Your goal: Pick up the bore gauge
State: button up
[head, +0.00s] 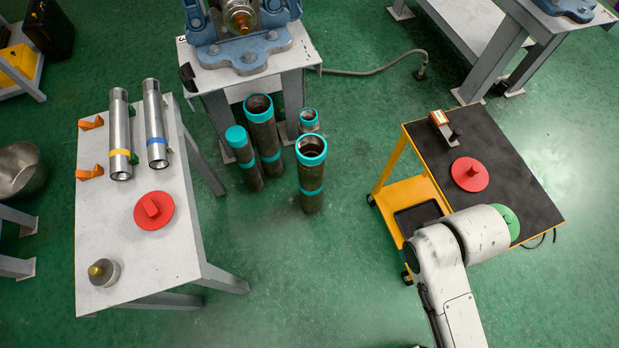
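I cannot tell for sure which thing is the bore gauge. On the dark top of the yellow cart (530,190) at the right, a small grey-and-brown tool (443,126) lies near the far left corner. A red disc with a raised grip (470,174) lies near the middle. A green round piece (508,222) shows partly from behind my arm at the near right side. My arm reaches up from the bottom over the cart's near edge. My gripper is not visible; the arm's rounded end link hides that area.
A light table (140,245) at the left holds two metal cylinders (119,135) (154,125), orange supports (90,172), a red disc (154,210) and a brass-knobbed round piece (103,271). Several teal-ringed pipes (311,175) stand before the vise bench (285,60). The middle floor is clear.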

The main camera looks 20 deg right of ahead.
aim_at(439, 121)
jog(key=i+j+z, duration=0.15)
jog(key=z, duration=0.25)
jog(key=i+j+z, duration=0.1)
jog(key=z, duration=0.3)
jog(key=i+j+z, duration=0.1)
jog(key=j+z, duration=0.3)
jog(key=l, duration=0.1)
